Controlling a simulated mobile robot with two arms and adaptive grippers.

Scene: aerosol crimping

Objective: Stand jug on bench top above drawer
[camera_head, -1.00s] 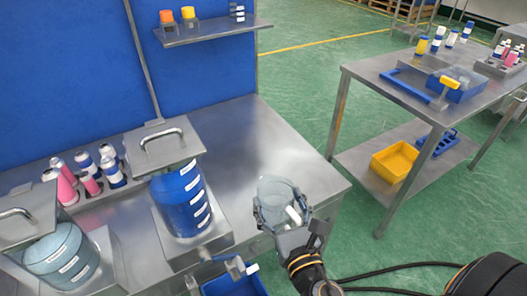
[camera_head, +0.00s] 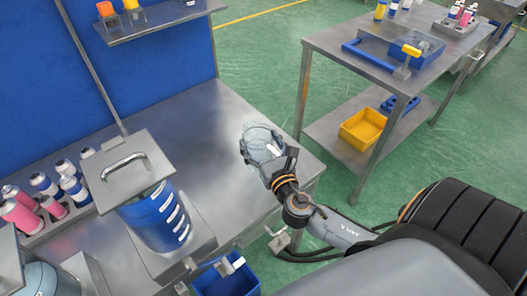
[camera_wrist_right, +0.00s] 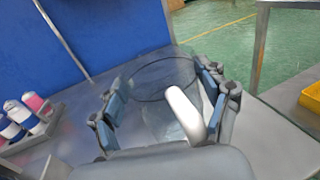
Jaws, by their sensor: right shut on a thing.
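The clear, see-through jug (camera_head: 258,138) with a white handle is over the right end of the steel bench top (camera_head: 205,125). My right gripper (camera_head: 265,152) is shut around it, with fingers on both sides. In the right wrist view the jug (camera_wrist_right: 160,95) stands between the finger pads (camera_wrist_right: 162,90), its round rim upward and its white handle (camera_wrist_right: 186,114) toward the palm. Whether its base touches the bench is hard to tell. A blue open box, perhaps the drawer (camera_head: 225,283), shows below the bench's front edge. My left gripper is out of view.
A large blue container (camera_head: 155,222) under a handled steel lid (camera_head: 125,170) stands left of the jug. Pink and blue-white bottles (camera_head: 45,200) stand at the far left. A steel side table (camera_head: 345,45) stands beyond a floor gap at right. The bench behind the jug is clear.

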